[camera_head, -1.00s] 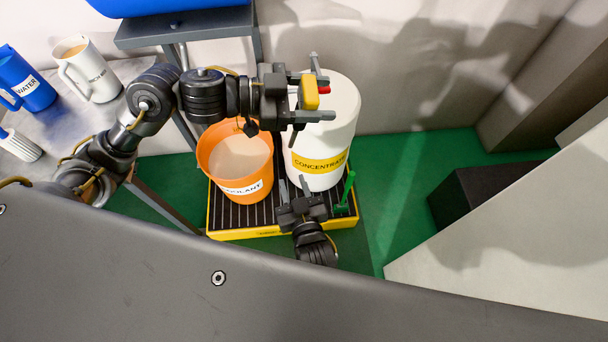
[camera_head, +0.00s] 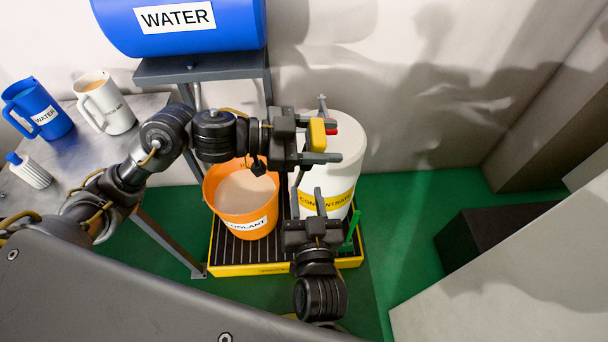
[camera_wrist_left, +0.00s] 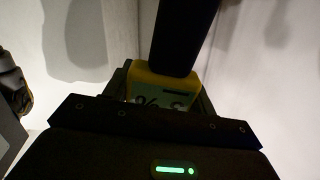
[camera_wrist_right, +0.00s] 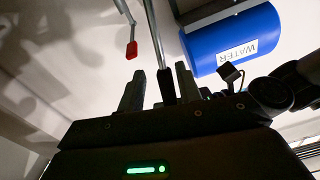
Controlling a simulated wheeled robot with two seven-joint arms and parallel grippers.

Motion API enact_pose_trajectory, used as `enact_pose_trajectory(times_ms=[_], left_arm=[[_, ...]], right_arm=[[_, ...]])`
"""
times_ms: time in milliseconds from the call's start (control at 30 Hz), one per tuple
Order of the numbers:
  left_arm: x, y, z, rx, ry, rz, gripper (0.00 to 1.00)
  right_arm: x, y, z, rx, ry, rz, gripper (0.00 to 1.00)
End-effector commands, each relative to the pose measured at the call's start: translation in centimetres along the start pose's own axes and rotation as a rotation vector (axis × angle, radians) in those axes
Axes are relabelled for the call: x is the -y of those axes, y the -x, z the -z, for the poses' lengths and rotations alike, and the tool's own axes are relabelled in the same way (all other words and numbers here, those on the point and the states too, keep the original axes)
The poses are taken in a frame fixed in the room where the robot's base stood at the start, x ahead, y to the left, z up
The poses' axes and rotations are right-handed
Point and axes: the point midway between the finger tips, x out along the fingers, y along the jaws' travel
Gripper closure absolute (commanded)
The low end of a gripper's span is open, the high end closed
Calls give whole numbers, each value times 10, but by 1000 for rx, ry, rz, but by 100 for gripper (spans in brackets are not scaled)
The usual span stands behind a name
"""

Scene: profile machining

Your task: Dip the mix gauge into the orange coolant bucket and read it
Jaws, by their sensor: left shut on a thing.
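The orange coolant bucket (camera_head: 240,208), holding a beige liquid, stands on a yellow-edged tray (camera_head: 236,269) in the head view. My left gripper (camera_head: 318,132) is shut on the yellow mix gauge (camera_head: 317,136) and appears over the white concentrate drum, right of the bucket. In the left wrist view the gauge (camera_wrist_left: 160,93) shows a pale display with partly hidden characters. My right gripper (camera_head: 309,205) is open in front of the drum, lower in the picture. In the right wrist view its fingers (camera_wrist_right: 160,88) are apart; a dark rod appears between them, contact unclear.
The white concentrate drum (camera_head: 345,150) stands right of the bucket. A blue water tank (camera_head: 205,38) sits on a grey stand behind. A blue jug (camera_head: 38,108), a white jug (camera_head: 106,103) and a small bottle (camera_head: 29,171) occupy the left table.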

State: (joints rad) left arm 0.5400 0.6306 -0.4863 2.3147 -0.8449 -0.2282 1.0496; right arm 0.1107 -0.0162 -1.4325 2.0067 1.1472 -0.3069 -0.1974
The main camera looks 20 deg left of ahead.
Motion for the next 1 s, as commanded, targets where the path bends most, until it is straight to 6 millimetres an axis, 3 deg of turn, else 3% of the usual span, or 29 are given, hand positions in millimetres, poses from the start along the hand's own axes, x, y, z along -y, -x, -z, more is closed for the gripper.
enact_pose_trajectory(times_ms=[200, 400, 833, 1000], left_arm=[[0, 0, 0, -1, 0, 0, 67], [0, 0, 0, -1, 0, 0, 67], [0, 0, 0, -1, 0, 0, 67], [0, 0, 0, -1, 0, 0, 67]], right_arm=[[0, -42, 1, -4, 4, 1, 65], [0, -66, 0, -1, 2, 1, 65], [0, -76, 0, 1, 0, 0, 65], [0, -76, 0, 1, 0, 0, 85]])
